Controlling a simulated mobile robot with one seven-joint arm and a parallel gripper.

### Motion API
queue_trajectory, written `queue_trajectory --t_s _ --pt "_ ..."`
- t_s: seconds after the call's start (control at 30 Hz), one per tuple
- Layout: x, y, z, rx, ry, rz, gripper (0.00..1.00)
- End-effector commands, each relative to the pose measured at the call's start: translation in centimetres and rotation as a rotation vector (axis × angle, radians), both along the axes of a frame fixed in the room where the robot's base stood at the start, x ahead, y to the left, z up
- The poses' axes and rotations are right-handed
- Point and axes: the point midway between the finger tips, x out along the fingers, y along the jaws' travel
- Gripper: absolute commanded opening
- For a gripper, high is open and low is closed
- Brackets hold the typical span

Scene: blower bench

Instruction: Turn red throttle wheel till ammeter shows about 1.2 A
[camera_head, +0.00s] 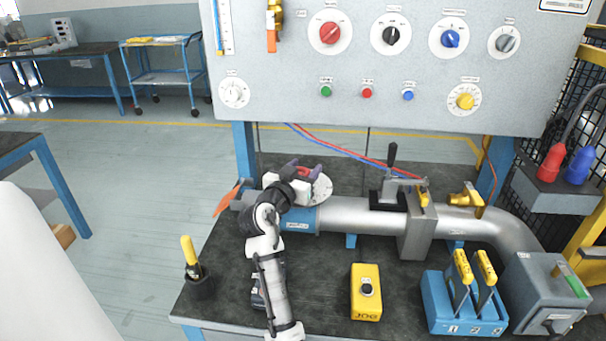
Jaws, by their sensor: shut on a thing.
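My gripper (304,171) is at the left end of the grey pipe, in the middle of the bench view. Most of the wheel is hidden by my gripper and wrist. A pale round disc (323,189) shows just right of the fingers. I cannot make out an ammeter with a readable needle. A small white dial (234,92) sits at the panel's lower left, too small to read.
The grey panel (290,115) carries several knobs, including a red one (330,33), above the bench. The pipe (350,214) runs right past a clamp lever (392,156).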

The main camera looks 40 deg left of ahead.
Motion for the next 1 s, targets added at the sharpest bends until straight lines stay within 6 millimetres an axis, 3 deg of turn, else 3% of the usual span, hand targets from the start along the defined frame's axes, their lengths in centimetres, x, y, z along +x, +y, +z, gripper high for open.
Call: queue_trajectory --t_s 0.3,0.33,0.5,0.83,1.0 --pt "0.0 0.0 0.0 -0.001 0.001 -0.001 0.27" --pt "0.1 0.0 0.0 -0.001 0.0 -0.001 0.53" --pt "0.0 0.0 0.0 -0.001 0.001 -0.001 0.72" --pt "-0.4 -0.1 -0.1 -0.001 0.001 0.0 0.72" --pt "-2.8 -0.5 -0.3 0.0 0.0 0.003 0.72"
